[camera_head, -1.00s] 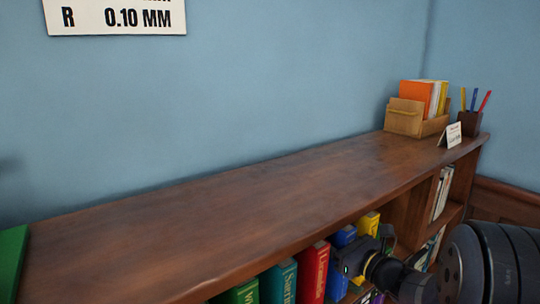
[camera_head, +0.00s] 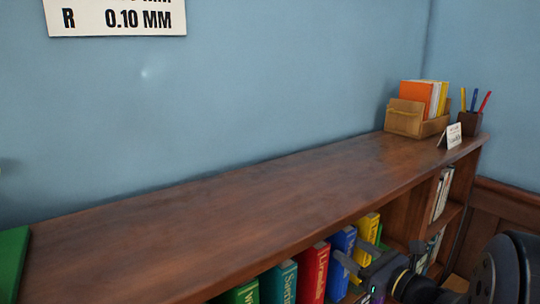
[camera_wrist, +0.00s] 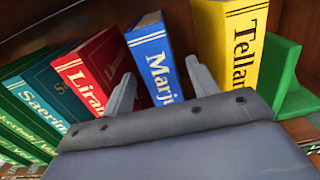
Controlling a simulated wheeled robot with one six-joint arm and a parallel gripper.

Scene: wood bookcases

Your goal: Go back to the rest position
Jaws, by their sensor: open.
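My gripper (camera_head: 350,256) is open and empty at the front of the bookcase, below the edge of its top. In the wrist view my gripper (camera_wrist: 160,72) has its two fingers apart, pointing at the row of books. A blue book (camera_wrist: 152,55) shows between the fingertips; I cannot tell how far the fingers are from its spine. A red book (camera_wrist: 92,70) is left of it and a yellow book (camera_wrist: 228,45) right of it. The blue book also shows in the head view (camera_head: 341,240).
The bookcase top (camera_head: 220,225) is long and mostly bare. A wooden organiser (camera_head: 404,117) and a pen cup (camera_head: 469,123) stand at its far right end. A green bookend (camera_wrist: 287,80) stands right of the yellow book. Teal (camera_head: 279,283) and green (camera_head: 243,293) books stand further left.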

